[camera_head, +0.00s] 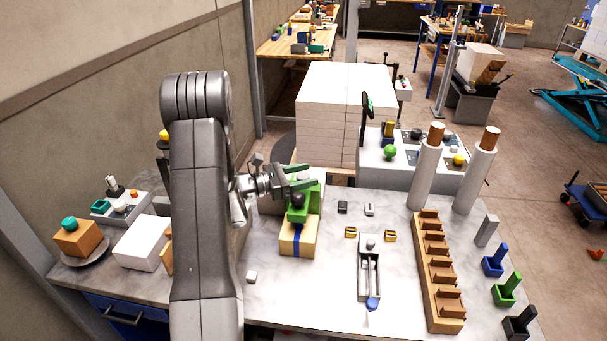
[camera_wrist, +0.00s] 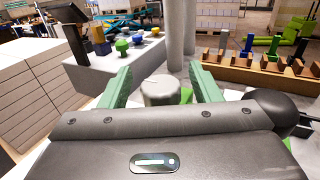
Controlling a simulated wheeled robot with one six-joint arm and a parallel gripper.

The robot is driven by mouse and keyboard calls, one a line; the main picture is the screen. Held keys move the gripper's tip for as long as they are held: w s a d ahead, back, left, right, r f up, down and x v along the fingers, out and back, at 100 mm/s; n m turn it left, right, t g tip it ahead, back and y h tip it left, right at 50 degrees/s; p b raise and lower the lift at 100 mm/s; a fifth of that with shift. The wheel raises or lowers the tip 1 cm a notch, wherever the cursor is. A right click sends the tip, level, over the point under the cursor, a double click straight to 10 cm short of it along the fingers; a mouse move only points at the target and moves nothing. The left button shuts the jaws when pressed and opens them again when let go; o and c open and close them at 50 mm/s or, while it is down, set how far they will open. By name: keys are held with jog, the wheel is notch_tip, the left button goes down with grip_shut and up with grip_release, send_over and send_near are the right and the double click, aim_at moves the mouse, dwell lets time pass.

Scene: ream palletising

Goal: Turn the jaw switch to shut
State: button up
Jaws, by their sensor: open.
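My gripper (camera_head: 306,176) has green fingers and is open above the marble worktop (camera_head: 325,290). It is over a green block (camera_head: 312,203) with a black knob (camera_head: 297,199), behind a tan box with a blue band (camera_head: 298,238). In the wrist view a pale grey cylinder (camera_wrist: 160,92) stands between the spread fingers, with no clear contact. Green surface shows behind it. A grey control box (camera_head: 395,168) with several coloured knobs stands at the back right, and a smaller one (camera_head: 133,205) at the left. I cannot tell which control is the jaw switch.
A tall stack of white reams (camera_head: 343,105) stands behind the gripper. Two grey posts with brown tops (camera_head: 425,175) and a slotted wooden rack (camera_head: 440,295) are at the right. A slide fixture with a blue handle (camera_head: 369,265) is at the front. Worktop between box and fixture is mostly clear.

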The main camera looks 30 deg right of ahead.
jog(key=c, duration=1)
jog(key=shift+m+g, duration=0.3)
jog(key=shift+g, duration=0.2)
jog(key=shift+w+f+m+g+y+b, duration=0.1)
jog(key=shift+m+g+y+b, duration=0.4)
jog(key=shift+m+g+b, duration=0.4)
jog(key=shift+m+g+y, duration=1)
jog(key=shift+m+g, duration=0.1)
jog(key=shift+g, duration=0.8)
jog(key=o, duration=1)
